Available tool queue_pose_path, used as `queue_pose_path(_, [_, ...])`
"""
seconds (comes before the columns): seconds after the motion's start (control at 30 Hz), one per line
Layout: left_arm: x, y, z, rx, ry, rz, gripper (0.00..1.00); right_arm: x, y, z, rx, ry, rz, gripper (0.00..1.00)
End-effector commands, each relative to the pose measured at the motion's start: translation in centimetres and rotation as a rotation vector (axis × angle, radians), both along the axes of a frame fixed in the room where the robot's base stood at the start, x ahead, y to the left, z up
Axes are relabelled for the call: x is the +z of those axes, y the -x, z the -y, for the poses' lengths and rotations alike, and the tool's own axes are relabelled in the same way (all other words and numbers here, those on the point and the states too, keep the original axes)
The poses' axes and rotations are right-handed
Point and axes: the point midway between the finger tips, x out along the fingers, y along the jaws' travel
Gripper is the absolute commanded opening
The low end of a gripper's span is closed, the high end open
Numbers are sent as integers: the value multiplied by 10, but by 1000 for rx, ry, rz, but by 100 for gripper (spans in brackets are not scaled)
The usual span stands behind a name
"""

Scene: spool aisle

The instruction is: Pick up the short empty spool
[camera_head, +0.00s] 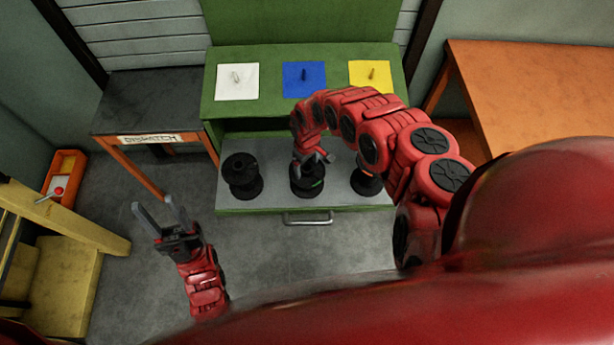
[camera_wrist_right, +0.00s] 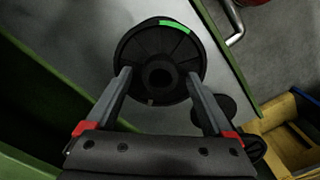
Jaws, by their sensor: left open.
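Three black spools stand upright in a row on a grey shelf (camera_head: 340,200): a left spool (camera_head: 242,180), a middle spool (camera_head: 307,187) and a right spool (camera_head: 366,183). The right one is partly hidden by my right arm. I cannot tell for sure which is shortest. My right gripper (camera_head: 313,160) is over the middle spool. In the right wrist view the gripper (camera_wrist_right: 158,73) is open, its fingers on either side of the hub of a spool (camera_wrist_right: 160,45) with a green rim mark; contact cannot be told. My left gripper (camera_head: 155,203) is open and empty, left of the shelf.
White (camera_head: 237,82), blue (camera_head: 304,80) and yellow (camera_head: 371,76) squares with pegs lie on the green upper ledge. A dark dispatch table (camera_head: 150,95) stands left, an orange table (camera_head: 540,90) right. A metal handle (camera_head: 308,218) sticks out in front.

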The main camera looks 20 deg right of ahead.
Motion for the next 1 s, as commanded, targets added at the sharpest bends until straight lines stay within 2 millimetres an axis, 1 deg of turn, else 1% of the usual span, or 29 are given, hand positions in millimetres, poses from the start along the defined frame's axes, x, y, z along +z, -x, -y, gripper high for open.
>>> queue_pose_path(0.03, [0,0,0,0,0,0,50,0,0,0,0,0,0,75])
queue_pose_path(0.17, [0,0,0,0,0,0,50,0,0,0,0,0,0,52])
queue_pose_path(0.2, [0,0,0,0,0,0,50,0,0,0,0,0,0,45])
queue_pose_path(0.27, [0,0,0,0,0,0,50,0,0,0,0,0,-1,34])
queue_pose_path(0.3, [0,0,0,0,0,0,50,0,0,0,0,0,-1,27])
queue_pose_path(0.37, [0,0,0,0,0,0,50,0,0,0,0,0,0,16])
queue_pose_path(0.4, [0,0,0,0,0,0,50,0,0,0,0,0,-1,9])
queue_pose_path(0.43, [0,0,0,0,0,0,50,0,0,0,0,0,-1,3])
queue_pose_path(0.47, [0,0,0,0,0,0,50,0,0,0,0,0,-1,0])
queue_pose_path(1.0, [-1,0,0,0,0,0,50,1,0,0,0,0,-1,0])
